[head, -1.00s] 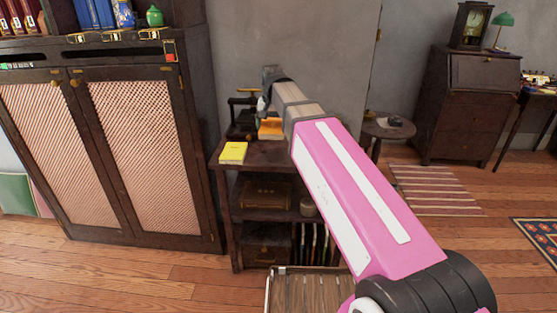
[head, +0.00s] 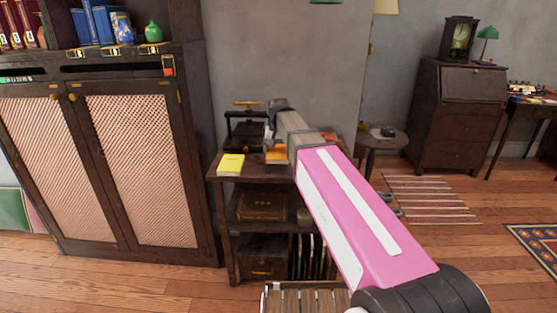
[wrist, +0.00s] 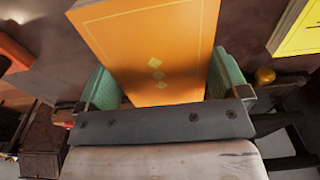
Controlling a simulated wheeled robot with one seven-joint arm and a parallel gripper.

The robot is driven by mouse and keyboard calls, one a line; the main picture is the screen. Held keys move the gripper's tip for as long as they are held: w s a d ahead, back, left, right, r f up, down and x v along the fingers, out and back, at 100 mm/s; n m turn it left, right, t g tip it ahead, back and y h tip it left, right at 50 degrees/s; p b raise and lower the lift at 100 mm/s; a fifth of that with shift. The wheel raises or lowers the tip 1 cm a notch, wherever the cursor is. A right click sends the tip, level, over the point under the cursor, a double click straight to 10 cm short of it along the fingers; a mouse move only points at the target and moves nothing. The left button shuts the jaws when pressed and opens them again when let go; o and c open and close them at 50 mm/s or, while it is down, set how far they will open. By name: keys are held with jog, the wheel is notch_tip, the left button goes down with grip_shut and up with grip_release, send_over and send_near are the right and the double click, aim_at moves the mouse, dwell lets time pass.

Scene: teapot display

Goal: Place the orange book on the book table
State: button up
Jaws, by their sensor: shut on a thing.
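The orange book (head: 276,154) is at the top of the dark wooden book table (head: 256,174). In the wrist view the orange book (wrist: 150,45) lies between the green finger pads of my gripper (wrist: 163,78), which is shut on it. Its cover, with a thin gold border and small diamond marks, faces the wrist camera. My arm hides part of the table top and most of the gripper in the head view. I cannot tell whether the book touches the table.
A yellow book (head: 230,165) lies on the table's left front; it also shows in the wrist view (wrist: 302,32). A dark press-like object (head: 246,126) stands behind it. A tall cabinet (head: 130,150) stands close on the left. A round side table (head: 378,138) stands to the right.

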aim_at(279, 151)
jog(key=shift+w+d+f, duration=0.1)
jog(key=shift+w+f, duration=0.05)
jog(key=shift+f, duration=2)
jog(key=shift+f, duration=0.1)
jog(key=o, duration=0.9)
jog(key=r, duration=1.2)
jog(key=shift+s+r, duration=0.1)
jog(key=shift+s, duration=0.25)
